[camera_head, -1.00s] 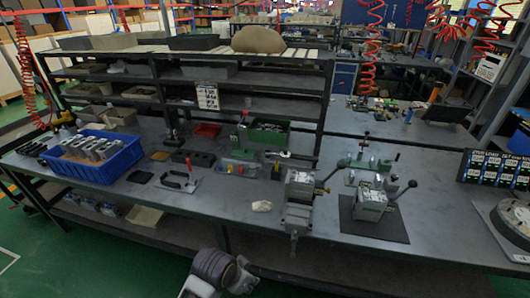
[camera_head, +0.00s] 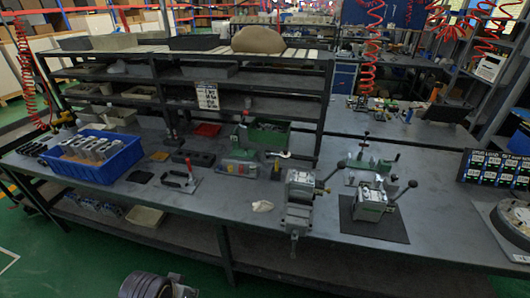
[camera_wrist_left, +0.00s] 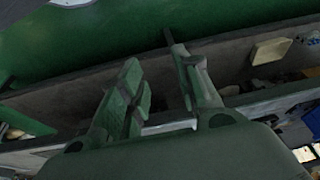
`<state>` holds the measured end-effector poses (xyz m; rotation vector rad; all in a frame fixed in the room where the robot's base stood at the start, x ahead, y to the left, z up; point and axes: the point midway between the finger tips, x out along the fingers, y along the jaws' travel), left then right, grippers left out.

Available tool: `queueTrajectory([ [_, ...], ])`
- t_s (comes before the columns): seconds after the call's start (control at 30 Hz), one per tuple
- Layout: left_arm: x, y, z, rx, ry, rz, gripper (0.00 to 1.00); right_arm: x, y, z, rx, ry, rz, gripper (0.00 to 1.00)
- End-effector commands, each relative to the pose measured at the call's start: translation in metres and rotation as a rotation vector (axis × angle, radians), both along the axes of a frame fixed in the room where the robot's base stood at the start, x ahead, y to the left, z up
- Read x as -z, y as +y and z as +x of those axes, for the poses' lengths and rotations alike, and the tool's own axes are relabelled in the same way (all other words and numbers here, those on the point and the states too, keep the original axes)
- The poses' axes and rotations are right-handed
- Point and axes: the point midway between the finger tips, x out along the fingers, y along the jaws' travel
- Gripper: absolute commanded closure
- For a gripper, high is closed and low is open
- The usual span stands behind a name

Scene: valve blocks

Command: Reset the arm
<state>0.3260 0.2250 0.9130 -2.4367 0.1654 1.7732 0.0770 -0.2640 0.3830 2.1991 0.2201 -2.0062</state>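My left gripper (camera_wrist_left: 157,75) shows in the left wrist view with its two fingers apart and nothing between them. Behind the fingers are green floor and the bench's lower shelf. In the head view only a dark, ribbed piece of my arm (camera_head: 148,285) shows at the bottom edge, in front of the bench and clear of it; no gripper fingers show there. My right gripper is in neither view.
The workbench (camera_head: 225,205) holds a blue crate of metal valve blocks (camera_head: 95,155), a red-handled clamp (camera_head: 180,180), a vise (camera_head: 300,200) and a second fixture (camera_head: 370,203) on a dark mat. Green floor (camera_head: 60,265) lies free in front.

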Motion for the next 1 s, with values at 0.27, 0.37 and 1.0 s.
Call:
queueTrajectory([
  [0.27, 0.025, -0.002, 0.007, 0.005, 0.009, -0.001, 0.67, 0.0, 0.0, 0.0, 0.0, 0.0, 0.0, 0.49],
  [0.37, 0.036, -0.003, 0.009, 0.006, 0.014, -0.001, 0.67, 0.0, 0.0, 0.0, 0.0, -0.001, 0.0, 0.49],
  [1.0, 0.176, -0.006, 0.016, 0.013, 0.06, 0.001, 0.67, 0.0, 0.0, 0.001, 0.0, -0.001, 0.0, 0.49],
])
